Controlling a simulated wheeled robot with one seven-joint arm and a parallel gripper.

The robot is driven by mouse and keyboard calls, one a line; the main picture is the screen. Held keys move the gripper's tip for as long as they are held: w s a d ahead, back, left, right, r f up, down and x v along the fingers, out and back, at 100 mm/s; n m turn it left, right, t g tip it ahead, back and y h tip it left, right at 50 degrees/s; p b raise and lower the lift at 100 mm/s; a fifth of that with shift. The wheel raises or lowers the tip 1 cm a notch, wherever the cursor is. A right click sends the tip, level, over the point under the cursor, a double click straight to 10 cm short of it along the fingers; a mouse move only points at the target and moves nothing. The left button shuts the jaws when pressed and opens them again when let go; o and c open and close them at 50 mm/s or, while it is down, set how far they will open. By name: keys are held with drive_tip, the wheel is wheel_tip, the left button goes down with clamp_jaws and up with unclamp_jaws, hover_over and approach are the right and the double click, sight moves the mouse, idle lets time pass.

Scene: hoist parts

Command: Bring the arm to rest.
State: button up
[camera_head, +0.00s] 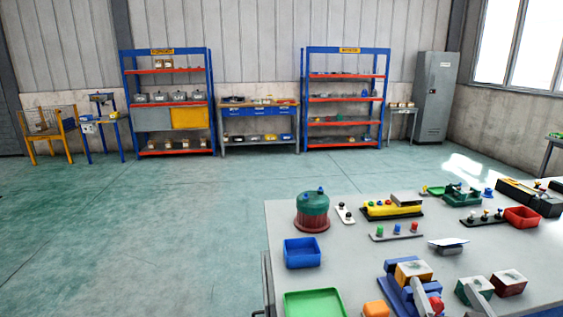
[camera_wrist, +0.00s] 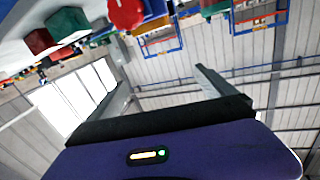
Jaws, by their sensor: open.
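My gripper (camera_wrist: 160,80) shows in the wrist view with its two grey fingers apart and nothing between them. Past the fingers I see wall and windows. In the head view, two grey finger-like parts rise at the lower right, over the near part of the grey table (camera_head: 240,258) (camera_head: 362,262). Beside them are a blue fixture with a red knob (camera_head: 436,304), and green and dark red blocks (camera_head: 509,283). The red knob also shows at the top of the wrist view (camera_wrist: 125,12). The rest of my arm is mostly out of view.
The table also bears a blue bin (camera_head: 302,253), a green tray (camera_head: 314,303), a green-topped drum (camera_head: 312,211), a red bin (camera_head: 522,217) and several small parts. Blue shelves (camera_head: 345,100) and a grey cabinet (camera_head: 436,98) stand far back. The floor at left is clear.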

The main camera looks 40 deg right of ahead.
drive_tip(key=a+f+n+t+y, duration=0.2)
drive_tip(key=a+f, duration=0.1)
drive_tip(key=a, duration=1)
drive_tip(key=s+a+f+n+y, duration=0.2)
drive_tip(key=s+a+n+y, duration=0.2)
drive_tip(key=a, duration=0.6)
drive_tip(key=s+a+f+n+y, duration=0.3)
drive_tip(key=s+a+y, duration=0.4)
drive_tip(key=a, duration=0.4)
drive_tip(key=shift+a+n+t, duration=0.2)
drive_tip(key=shift+n+t, duration=0.1)
drive_tip(key=shift+n, duration=0.4)
drive_tip(key=shift+w+f, duration=0.1)
drive_tip(key=shift+s, duration=0.2)
